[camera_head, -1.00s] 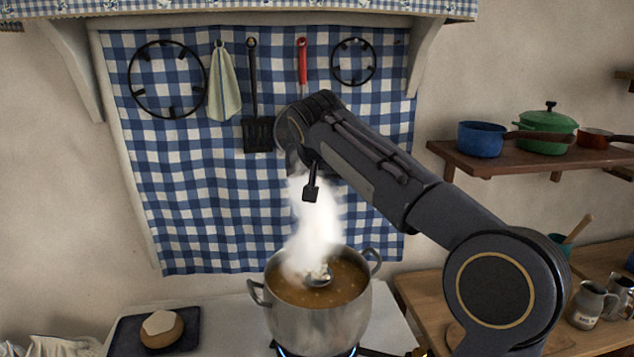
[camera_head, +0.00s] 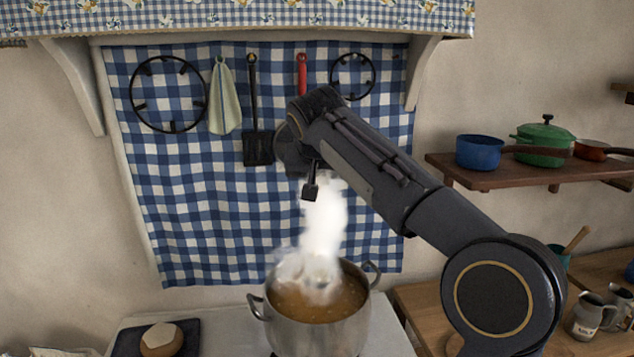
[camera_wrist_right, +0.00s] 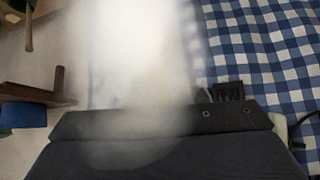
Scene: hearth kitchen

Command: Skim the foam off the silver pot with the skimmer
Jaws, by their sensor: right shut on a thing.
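The silver pot (camera_head: 318,336) stands on the stove, full of brown broth (camera_head: 335,305). Pale foam (camera_head: 290,272) shows at the broth's far left, partly lost in thick white steam (camera_head: 322,225). My right arm reaches in from the right above the pot. Its gripper's dark housing (camera_wrist_right: 200,120) fills the bottom of the wrist view, and steam covers the fingers. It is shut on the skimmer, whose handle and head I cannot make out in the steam. My left gripper is not in view.
A black turner (camera_head: 258,148) and a towel (camera_head: 224,98) hang on the checked cloth. A shelf (camera_head: 500,172) with a blue pot (camera_head: 480,152) is at the right. Jugs (camera_head: 590,315) stand below.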

